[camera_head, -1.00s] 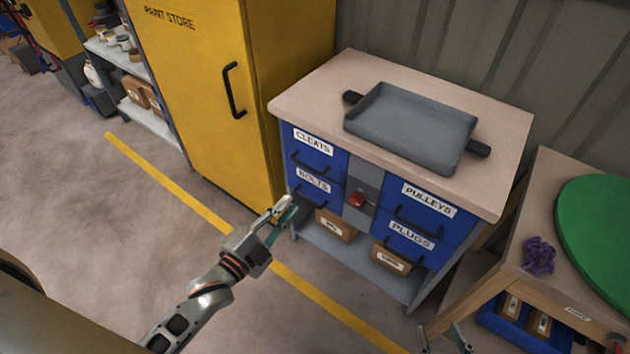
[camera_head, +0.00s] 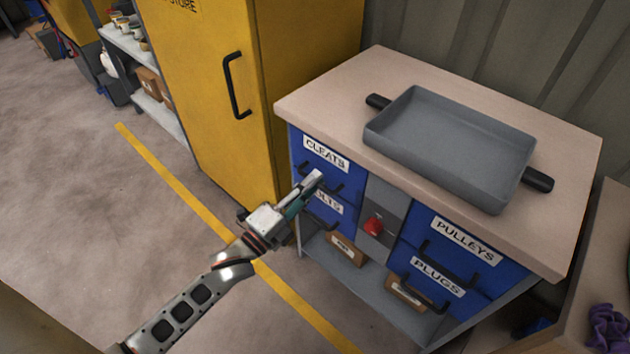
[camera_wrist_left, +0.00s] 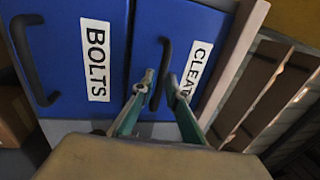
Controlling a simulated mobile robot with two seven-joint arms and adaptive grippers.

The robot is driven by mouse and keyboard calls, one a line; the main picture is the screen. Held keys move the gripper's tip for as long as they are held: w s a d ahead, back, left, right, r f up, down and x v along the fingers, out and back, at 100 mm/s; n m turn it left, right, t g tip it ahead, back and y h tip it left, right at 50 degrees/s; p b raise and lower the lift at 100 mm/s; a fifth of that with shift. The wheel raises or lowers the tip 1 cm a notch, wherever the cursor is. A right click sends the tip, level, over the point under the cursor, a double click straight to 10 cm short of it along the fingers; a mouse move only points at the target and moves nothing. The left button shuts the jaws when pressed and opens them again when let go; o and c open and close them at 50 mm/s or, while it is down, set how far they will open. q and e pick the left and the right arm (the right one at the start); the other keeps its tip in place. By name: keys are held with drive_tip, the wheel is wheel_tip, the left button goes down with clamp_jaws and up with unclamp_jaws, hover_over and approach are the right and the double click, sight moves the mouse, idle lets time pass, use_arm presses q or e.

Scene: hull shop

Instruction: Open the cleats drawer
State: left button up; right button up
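The cleats drawer (camera_head: 326,154) is the upper left blue drawer of the cabinet. Its front looks flush, so it appears closed. My left gripper (camera_head: 318,178) is in front of it, near its black handle. In the left wrist view, the labelled drawer front (camera_wrist_left: 194,28) is turned sideways, and its dark handle (camera_wrist_left: 164,60) shows between my left fingertips (camera_wrist_left: 160,82). The fingers are apart, with the handle in or just beyond the gap; I cannot tell whether they touch it. My right gripper is not in view.
The bolts drawer (camera_wrist_left: 82,60) is directly below. A red knob (camera_head: 374,226) separates these from the pulleys drawer (camera_head: 465,242) and plugs drawer (camera_head: 438,276). A grey tray (camera_head: 450,145) sits on the cabinet top. A yellow paint store (camera_head: 285,90) stands close on the left.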

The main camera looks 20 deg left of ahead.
use_arm(q)
drive_tip(key=shift+w+d, duration=0.15)
drive_tip(key=shift+w, duration=0.2)
clamp_jaws()
drive_tip(key=shift+s, duration=0.1)
